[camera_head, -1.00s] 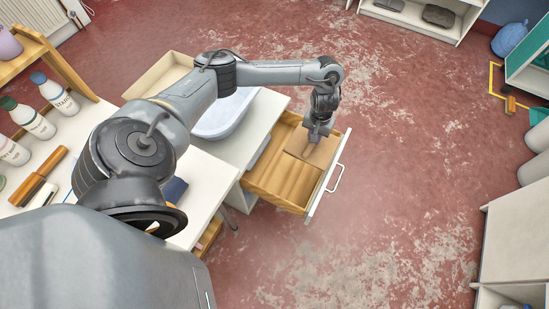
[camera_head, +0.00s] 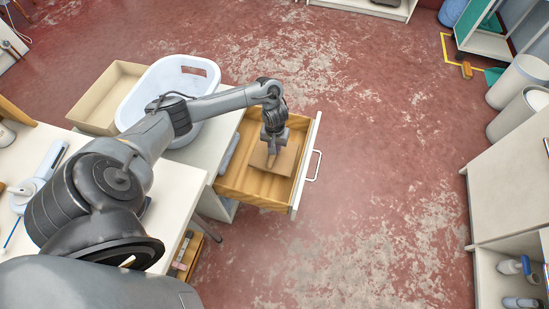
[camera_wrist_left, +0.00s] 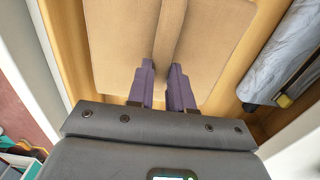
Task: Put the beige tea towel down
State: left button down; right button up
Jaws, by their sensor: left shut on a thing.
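The beige tea towel (camera_head: 286,161) is a flat folded rectangle in the open wooden drawer (camera_head: 240,186). My left gripper (camera_head: 271,152) points down over it inside the drawer. In the left wrist view the dark purple fingers (camera_wrist_left: 166,88) are shut on a raised ridge of the towel (camera_wrist_left: 118,48), which runs up the middle. The rest of the towel spreads to both sides of the ridge. I cannot tell whether its underside touches the drawer bottom. My right gripper is not in view.
The drawer's white front (camera_head: 306,168) has a handle. A white basin (camera_head: 152,82) and a beige open box (camera_head: 102,104) stand behind my arm. The red floor right of the drawer is clear.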

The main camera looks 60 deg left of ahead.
pick_arm(q)
jog(key=shift+f+b, duration=1.3)
jog(key=shift+f, duration=1.65)
jog(key=c, duration=1)
grip_release()
jog(key=shift+f, duration=0.1)
notch_tip(320, 180, up, 12)
jog(key=p, duration=0.6)
jog(key=shift+r+p, duration=0.2)
jog(key=shift+p, duration=0.1)
